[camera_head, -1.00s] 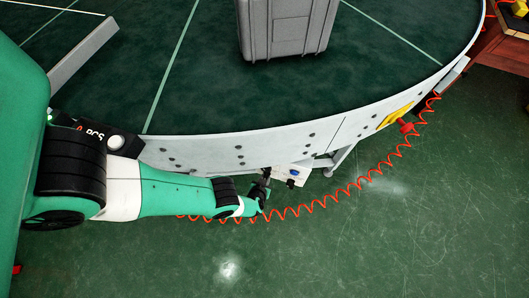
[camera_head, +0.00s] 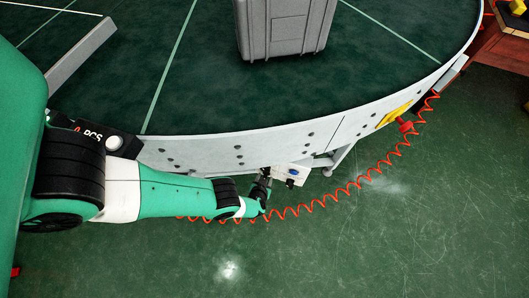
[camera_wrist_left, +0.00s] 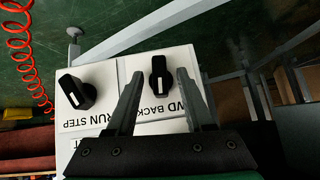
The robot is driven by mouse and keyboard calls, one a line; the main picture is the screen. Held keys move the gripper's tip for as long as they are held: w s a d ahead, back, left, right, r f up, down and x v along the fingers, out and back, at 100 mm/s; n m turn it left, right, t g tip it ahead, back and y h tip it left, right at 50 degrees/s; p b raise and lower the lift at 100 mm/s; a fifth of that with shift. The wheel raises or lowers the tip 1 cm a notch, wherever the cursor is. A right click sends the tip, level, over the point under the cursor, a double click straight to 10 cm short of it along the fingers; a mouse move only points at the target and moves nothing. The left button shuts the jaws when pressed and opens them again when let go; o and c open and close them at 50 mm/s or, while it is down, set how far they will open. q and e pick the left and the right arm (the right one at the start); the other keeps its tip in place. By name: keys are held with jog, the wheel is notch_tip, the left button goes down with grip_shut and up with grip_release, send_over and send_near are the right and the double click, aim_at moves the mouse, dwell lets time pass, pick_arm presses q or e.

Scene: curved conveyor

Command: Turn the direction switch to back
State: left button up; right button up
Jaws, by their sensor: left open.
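A white control box (camera_head: 289,172) hangs under the conveyor's outer rim. In the left wrist view its face (camera_wrist_left: 107,67) carries two black knobs. The direction switch (camera_wrist_left: 159,78) sits above a label partly hidden by a finger, on which "BACK" reads; its white mark lies along the picture's vertical. The other knob (camera_wrist_left: 77,90) is tilted, next to "RUN STEP". My left gripper (camera_head: 266,180) is at the box's left side in the head view. In the wrist view its open fingers (camera_wrist_left: 160,77) stand on either side of the direction switch; contact cannot be told.
The curved conveyor (camera_head: 210,149) carries a grey case (camera_head: 287,28). A red coiled cable (camera_head: 336,196) runs below the box and up to a red button (camera_head: 405,127) on a yellow plate. A wooden table (camera_head: 503,52) stands at the far right. The green floor in front is clear.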

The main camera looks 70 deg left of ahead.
pick_arm(q)
jog(key=p+v, duration=0.9)
jog(key=v, duration=0.2)
jog(key=shift+d+r, duration=0.2)
jog(key=shift+d, duration=0.05)
jog(key=shift+s, duration=0.1)
